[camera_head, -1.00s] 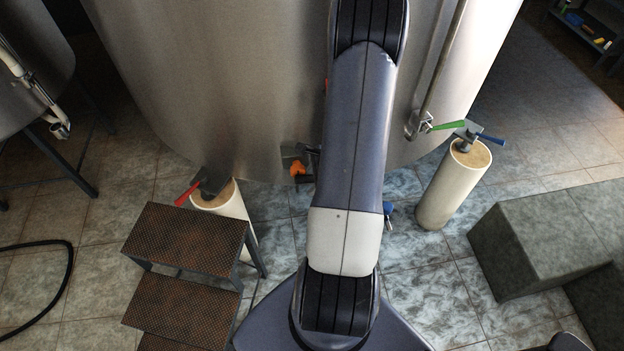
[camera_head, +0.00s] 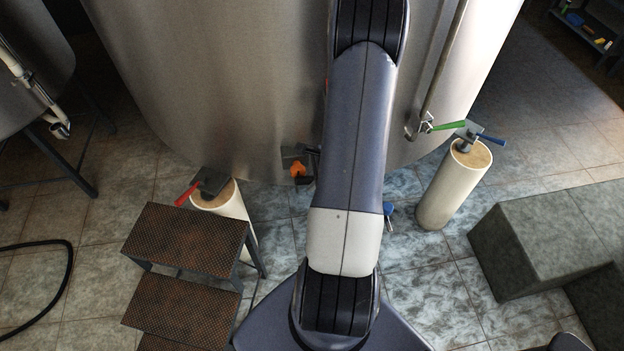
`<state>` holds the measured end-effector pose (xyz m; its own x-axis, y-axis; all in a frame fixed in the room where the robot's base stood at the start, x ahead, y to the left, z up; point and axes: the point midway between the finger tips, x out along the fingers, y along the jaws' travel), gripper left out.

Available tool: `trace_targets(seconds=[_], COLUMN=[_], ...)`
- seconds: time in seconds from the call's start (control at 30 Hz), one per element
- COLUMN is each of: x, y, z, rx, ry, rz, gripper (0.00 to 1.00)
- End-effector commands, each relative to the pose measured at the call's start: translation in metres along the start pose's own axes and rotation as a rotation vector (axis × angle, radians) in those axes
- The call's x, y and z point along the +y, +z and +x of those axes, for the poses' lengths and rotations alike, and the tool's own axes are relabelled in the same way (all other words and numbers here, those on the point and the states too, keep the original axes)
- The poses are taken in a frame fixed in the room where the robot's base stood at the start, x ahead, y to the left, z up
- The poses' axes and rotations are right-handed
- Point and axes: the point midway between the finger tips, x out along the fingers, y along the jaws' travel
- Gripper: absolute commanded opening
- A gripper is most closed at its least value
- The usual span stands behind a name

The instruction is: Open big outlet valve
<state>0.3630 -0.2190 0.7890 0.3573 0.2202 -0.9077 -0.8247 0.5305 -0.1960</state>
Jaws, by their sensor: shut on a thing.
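The big steel tank (camera_head: 230,90) fills the upper middle. At its lower edge, just left of my arm (camera_head: 355,150), is an orange part (camera_head: 297,170) with dark grey metal around it. It looks like a valve fitting, partly covered by my arm. I cannot tell whether it is the big outlet valve. A blue part (camera_head: 389,209) shows low down, just right of my arm. My gripper does not show clearly; my arm stands in front of the area where it could be.
Brown steps (camera_head: 190,236) stand at the lower left and grey blocks (camera_head: 535,240) at the right. A green handle (camera_head: 448,126) is on the right pipe. A hose (camera_head: 68,270) lies left.

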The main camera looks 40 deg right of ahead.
Motion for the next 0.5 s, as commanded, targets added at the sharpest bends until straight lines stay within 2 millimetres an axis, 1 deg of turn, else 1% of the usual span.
trace_targets(seconds=[0.27,0.5], x=[0.017,0.042], y=[-0.001,-0.005], z=[-0.003,-0.01], rx=[-0.029,-0.07], ry=[0.049,0.126], rz=[-0.108,-0.295], gripper=[0.0,0.0])
